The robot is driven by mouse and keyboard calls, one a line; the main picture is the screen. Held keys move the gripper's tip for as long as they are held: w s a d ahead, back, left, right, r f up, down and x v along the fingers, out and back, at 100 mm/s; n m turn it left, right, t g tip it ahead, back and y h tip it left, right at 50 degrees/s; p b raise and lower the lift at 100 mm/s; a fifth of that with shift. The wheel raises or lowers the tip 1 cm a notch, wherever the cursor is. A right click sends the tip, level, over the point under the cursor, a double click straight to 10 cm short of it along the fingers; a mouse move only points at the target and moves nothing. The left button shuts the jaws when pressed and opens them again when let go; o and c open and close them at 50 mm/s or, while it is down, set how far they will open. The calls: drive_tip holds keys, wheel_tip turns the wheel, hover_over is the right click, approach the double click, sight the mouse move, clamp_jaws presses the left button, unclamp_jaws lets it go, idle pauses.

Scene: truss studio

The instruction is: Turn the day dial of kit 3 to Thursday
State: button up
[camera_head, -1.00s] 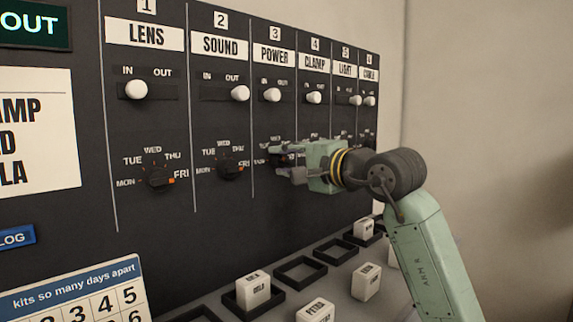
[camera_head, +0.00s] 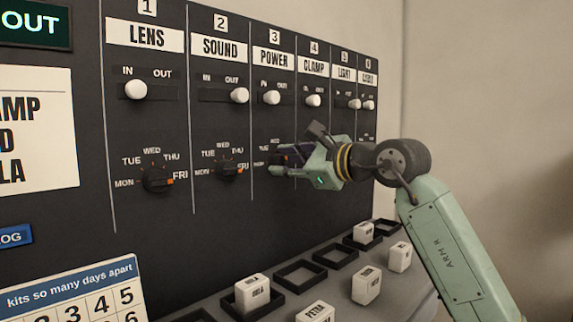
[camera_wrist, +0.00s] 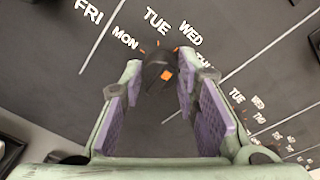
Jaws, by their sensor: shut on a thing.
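The kit 3 day dial is mostly hidden by my gripper (camera_head: 277,160) in the head view, under the POWER label (camera_head: 274,58). In the wrist view the dial (camera_wrist: 155,75) is a small dark knob with an orange mark, between my two purple-padded fingertips (camera_wrist: 158,78). My gripper is shut on this knob. MON (camera_wrist: 125,38), TUE (camera_wrist: 157,20) and WED (camera_wrist: 189,33) arc around it. THU (camera_wrist: 204,60) is partly covered by the right finger, and FRI is hidden. I cannot tell exactly which day the knob points to.
The kit 2 dial (camera_head: 230,168) and kit 1 dial (camera_head: 157,178) are to the left, both with orange marks toward FRI. White IN/OUT slider knobs, such as kit 3's (camera_head: 271,97), sit above. Below is a shelf with white blocks (camera_head: 253,291) and empty dark frames (camera_head: 300,274).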

drive_tip(key=m, duration=0.5)
drive_tip(key=shift+d+g+y, duration=0.1)
drive_tip(key=shift+g+y, duration=0.2)
drive_tip(key=shift+w+m+y+b, duration=0.1)
drive_tip(key=shift+m+y+b, duration=0.3)
drive_tip(key=shift+m, duration=1.6)
drive_tip(key=o, duration=1.2)
drive_tip(key=shift+c, duration=0.2)
drive_tip(key=v, duration=1.2)
